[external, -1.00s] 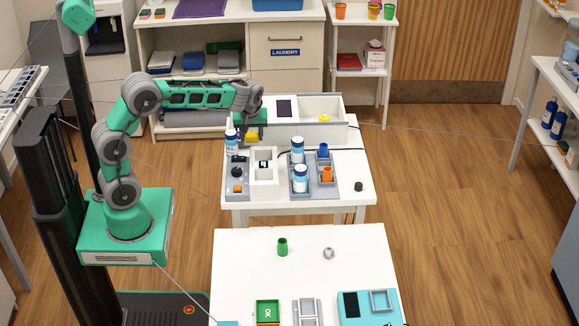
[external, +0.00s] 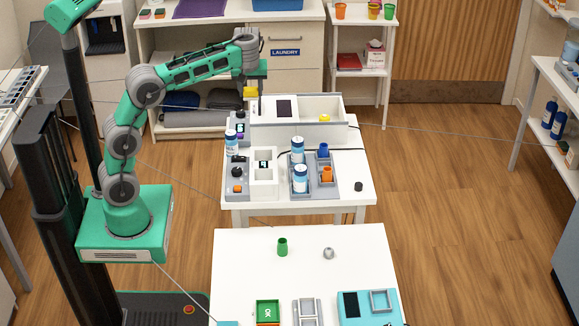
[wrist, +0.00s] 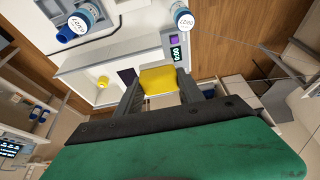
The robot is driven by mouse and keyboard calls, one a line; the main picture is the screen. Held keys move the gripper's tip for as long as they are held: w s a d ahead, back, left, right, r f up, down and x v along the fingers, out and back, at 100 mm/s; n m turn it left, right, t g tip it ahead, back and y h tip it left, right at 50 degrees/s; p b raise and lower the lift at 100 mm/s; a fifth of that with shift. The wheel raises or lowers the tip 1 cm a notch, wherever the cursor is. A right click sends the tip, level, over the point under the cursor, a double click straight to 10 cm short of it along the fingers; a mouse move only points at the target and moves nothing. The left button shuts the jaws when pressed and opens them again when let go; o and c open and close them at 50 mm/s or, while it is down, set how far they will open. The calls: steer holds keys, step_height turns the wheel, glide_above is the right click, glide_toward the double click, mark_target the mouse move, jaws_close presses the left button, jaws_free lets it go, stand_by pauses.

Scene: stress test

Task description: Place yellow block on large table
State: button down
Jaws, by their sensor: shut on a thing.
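My gripper (external: 250,86) is shut on a yellow block (external: 250,92) and holds it raised above the back-left corner of the far white table (external: 352,180). In the wrist view the block (wrist: 158,79) sits between the two dark fingers of my gripper (wrist: 160,90). A near white table (external: 340,270) stands in front; I cannot tell for certain which is the large table. A second, small yellow object (external: 324,118) lies inside the white bin (external: 330,105) on the far table.
The far table holds white-and-blue bottles (external: 297,150), grey trays (external: 328,190) and a white two-compartment box (external: 264,185). The near table has a green cup (external: 282,247), a small grey part (external: 328,253) and devices along its front. Its middle is mostly clear. Shelves stand behind.

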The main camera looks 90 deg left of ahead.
steer(key=w+d+m+t+h, duration=0.25)
steer(key=w+d+m, duration=0.65)
steer(key=w+d, duration=0.65)
steer(key=w+d+m+t+h+b, duration=0.2)
steer(key=d+m, duration=0.7)
steer(key=d, duration=1.3)
steer(key=p, duration=0.3)
glide_toward(360, 245)
steer(key=shift+w+f+p, duration=0.75)
steer(key=shift+w+f, duration=0.15)
steer(key=shift+w, duration=0.15)
steer(key=shift+w+f, duration=0.2)
steer(key=shift+f, duration=0.1)
step_height(360, 245, down, 3)
steer(key=shift+r+p, duration=0.2)
steer(key=shift+p, duration=0.6)
steer(key=shift+f+b, duration=0.35)
steer(key=shift+f, duration=0.1)
steer(key=c, duration=0.7)
jaws_free()
